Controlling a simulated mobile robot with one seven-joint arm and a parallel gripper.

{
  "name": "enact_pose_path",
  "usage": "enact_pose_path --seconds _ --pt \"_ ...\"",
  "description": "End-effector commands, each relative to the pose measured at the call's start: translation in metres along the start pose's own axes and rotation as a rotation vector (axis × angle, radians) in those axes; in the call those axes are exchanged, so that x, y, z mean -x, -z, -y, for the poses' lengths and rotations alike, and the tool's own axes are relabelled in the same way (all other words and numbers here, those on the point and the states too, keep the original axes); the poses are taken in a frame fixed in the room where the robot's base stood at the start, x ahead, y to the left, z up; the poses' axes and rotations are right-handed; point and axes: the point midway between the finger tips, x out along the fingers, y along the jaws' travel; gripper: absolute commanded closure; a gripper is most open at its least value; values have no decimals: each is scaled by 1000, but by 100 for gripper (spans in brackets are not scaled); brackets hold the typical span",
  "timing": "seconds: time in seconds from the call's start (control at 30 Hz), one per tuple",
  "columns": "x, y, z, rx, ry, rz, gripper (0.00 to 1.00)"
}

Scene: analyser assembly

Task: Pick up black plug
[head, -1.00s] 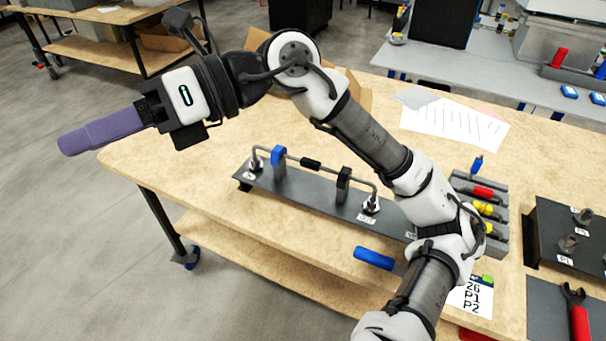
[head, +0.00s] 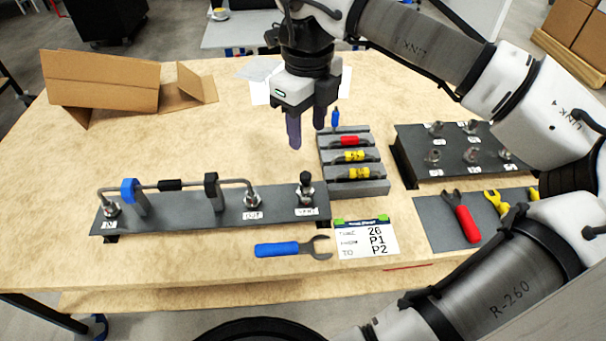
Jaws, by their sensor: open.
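A black plug (head: 306,180) with a rounded top stands upright on a metal fitting at the right end of the dark grey plate (head: 185,220). My gripper (head: 307,137) points down with its two purple fingers apart and nothing between them. In the picture it shows above and behind the black plug, just left of the grey rack (head: 370,188). Its exact height over the table cannot be told.
A bent metal tube (head: 235,181) with a blue clamp (head: 129,191) and a black clamp (head: 212,188) spans the plate. The rack holds red and yellow pieces. A blue wrench (head: 278,249) and a label card (head: 365,240) lie in front. An open cardboard box (head: 105,82) sits at back left.

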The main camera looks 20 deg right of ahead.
Motion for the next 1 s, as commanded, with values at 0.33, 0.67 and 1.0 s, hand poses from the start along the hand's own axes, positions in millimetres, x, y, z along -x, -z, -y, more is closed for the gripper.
enact_pose_path --seconds 0.33,0.67,1.0 --pt "-55 -1 -1 2 -3 3 54" --pt "-89 -2 -3 3 -7 4 54" --pt "-111 -2 -2 2 -3 5 54"
